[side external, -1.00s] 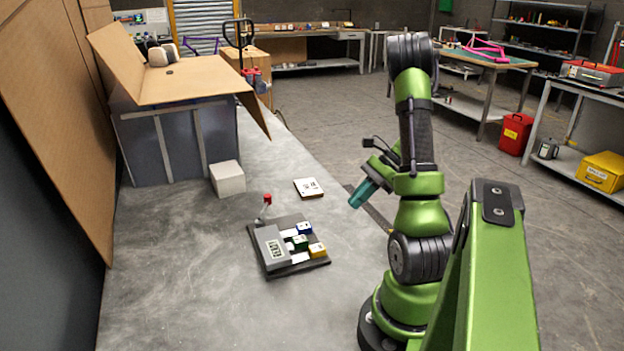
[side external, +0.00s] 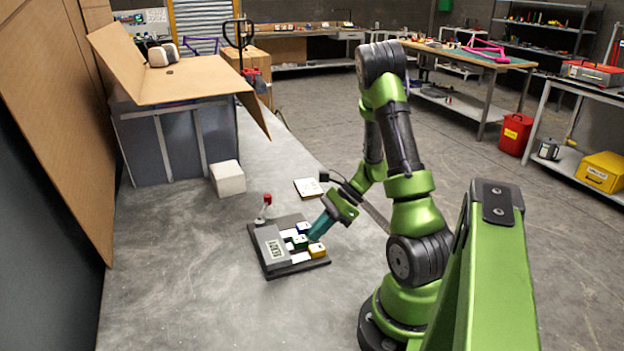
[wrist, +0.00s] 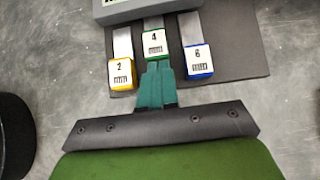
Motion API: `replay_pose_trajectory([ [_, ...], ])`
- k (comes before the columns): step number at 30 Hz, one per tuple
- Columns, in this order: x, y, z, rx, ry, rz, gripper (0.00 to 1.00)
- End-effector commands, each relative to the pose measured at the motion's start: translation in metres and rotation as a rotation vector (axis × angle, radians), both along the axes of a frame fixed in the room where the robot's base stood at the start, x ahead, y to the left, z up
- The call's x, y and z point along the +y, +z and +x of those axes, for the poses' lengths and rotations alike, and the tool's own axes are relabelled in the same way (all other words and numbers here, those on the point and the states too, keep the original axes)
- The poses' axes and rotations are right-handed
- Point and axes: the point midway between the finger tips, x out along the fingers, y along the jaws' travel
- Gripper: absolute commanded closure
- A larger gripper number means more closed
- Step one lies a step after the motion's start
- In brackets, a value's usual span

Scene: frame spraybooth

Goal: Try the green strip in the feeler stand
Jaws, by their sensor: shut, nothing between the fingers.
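The feeler stand (side external: 270,248) is a grey block on a dark base plate on the floor-like grey surface; it also shows in the wrist view (wrist: 160,8). Three strips with coloured tabs stick out of it. The green strip (wrist: 155,45), marked 4, is in the middle, between the yellow strip (wrist: 121,74), marked 2, and the blue strip (wrist: 199,62), marked 6. In the side view the green tab (side external: 299,241) is partly hidden. My gripper (wrist: 156,68) has teal fingers that are shut and empty, with their tips right at the green tab's near end. I cannot tell whether they touch.
A red-topped lever (side external: 266,200) stands just behind the stand. A white block (side external: 228,179) and a flat white card (side external: 308,188) lie farther back. A cardboard-topped bin (side external: 175,140) stands at the back left. The surface in front of the stand is clear.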

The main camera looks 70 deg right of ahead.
Motion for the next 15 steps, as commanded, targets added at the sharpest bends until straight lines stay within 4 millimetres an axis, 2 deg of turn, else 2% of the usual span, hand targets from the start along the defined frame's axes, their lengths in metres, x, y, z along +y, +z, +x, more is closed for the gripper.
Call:
replay_pose_trajectory([
  [7, 0.000, 0.000, 0.000, 0.000, 0.000, 0.000, 1.00],
  [15, 0.012, 0.000, 0.012, -0.001, 0.001, 0.001, 1.00],
])
